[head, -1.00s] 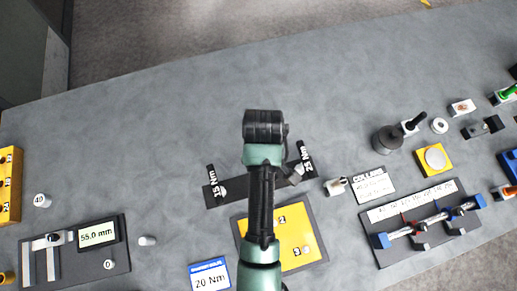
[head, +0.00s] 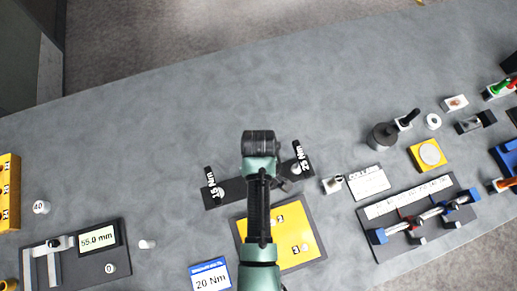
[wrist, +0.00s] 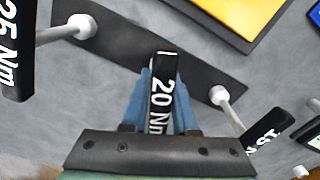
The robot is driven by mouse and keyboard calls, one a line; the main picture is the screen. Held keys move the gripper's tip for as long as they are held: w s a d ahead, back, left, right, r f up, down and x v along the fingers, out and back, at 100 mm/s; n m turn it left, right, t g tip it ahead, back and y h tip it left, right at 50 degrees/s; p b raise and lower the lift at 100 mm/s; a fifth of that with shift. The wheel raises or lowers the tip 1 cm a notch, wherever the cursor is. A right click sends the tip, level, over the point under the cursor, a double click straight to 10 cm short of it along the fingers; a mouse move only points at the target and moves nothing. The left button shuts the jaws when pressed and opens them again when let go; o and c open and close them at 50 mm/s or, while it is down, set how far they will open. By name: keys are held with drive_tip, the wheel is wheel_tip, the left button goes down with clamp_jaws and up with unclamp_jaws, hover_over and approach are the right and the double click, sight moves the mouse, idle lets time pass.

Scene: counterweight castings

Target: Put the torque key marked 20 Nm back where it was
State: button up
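My gripper (wrist: 165,82), with blue fingers, is shut on the black torque key (wrist: 162,95) marked 20 Nm. In the wrist view this key lies over the middle of the black rack (wrist: 130,42). Whether its far end is in the rack or above it, I cannot tell. A key marked 25 Nm (wrist: 14,65) and a key marked 15 Nm (wrist: 262,130) stand at the rack's two ends. In the head view the 15 Nm key (head: 211,184) is left of my arm and the 25 Nm key (head: 298,160) is right; the held key is hidden.
A yellow plate on a dark base (head: 290,232) lies in front of the rack, beside a 20 Nm card (head: 210,277). A small metal part (head: 332,185) and a collars card (head: 368,182) stand right of the 25 Nm key. The table behind the rack is clear.

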drive_tip(key=o, duration=0.3)
drive_tip(key=shift+r, duration=0.1)
